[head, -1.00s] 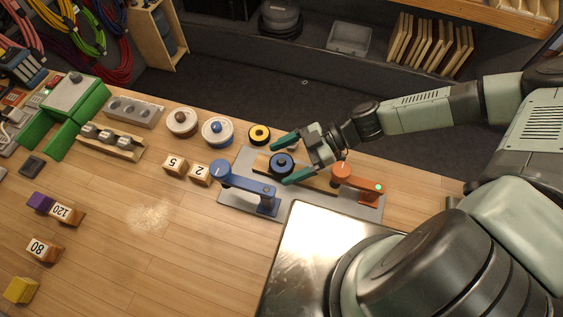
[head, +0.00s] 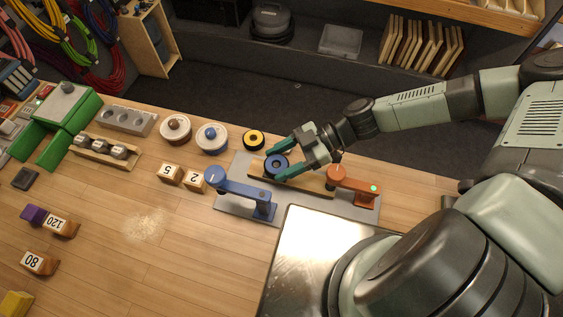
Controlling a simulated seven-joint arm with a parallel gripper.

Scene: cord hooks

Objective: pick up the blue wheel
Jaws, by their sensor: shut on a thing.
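The blue wheel (head: 276,166) is a dark ring with a blue centre, at the wooden strip (head: 310,186) on the grey plate (head: 235,206). My gripper (head: 275,163) reaches in from the right with its two green fingers on opposite sides of the wheel, shut on it. Part of the wheel's rim is hidden by the fingers. I cannot tell whether the wheel is still touching the strip.
A blue arm-shaped fixture (head: 240,190) stands in front of the wheel, and an orange one (head: 350,184) to its right. Number blocks (head: 194,179) sit nearby.

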